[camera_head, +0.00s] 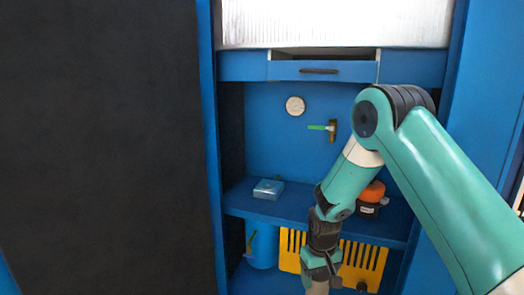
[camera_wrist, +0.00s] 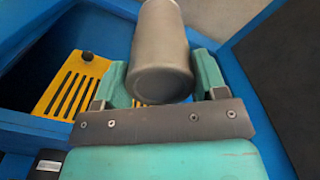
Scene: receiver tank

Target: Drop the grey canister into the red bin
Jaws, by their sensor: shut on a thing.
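The grey canister (camera_wrist: 160,50) is between the two fingers of my gripper (camera_wrist: 160,85) in the wrist view. The fingers are shut on its sides, and its round end faces the camera. In the head view, my gripper (camera_head: 321,272) points down in front of the blue cabinet, with part of the canister (camera_head: 318,288) at the bottom edge of the picture. No red bin can be made out in either view.
A blue shelf (camera_head: 318,222) holds a light blue box (camera_head: 268,189) and an orange-topped dark container (camera_head: 371,198). Below are a yellow slotted panel (camera_head: 360,262) and a blue cylinder (camera_head: 263,246). A drawer (camera_head: 322,71) is above. A dark panel (camera_head: 100,140) fills the left.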

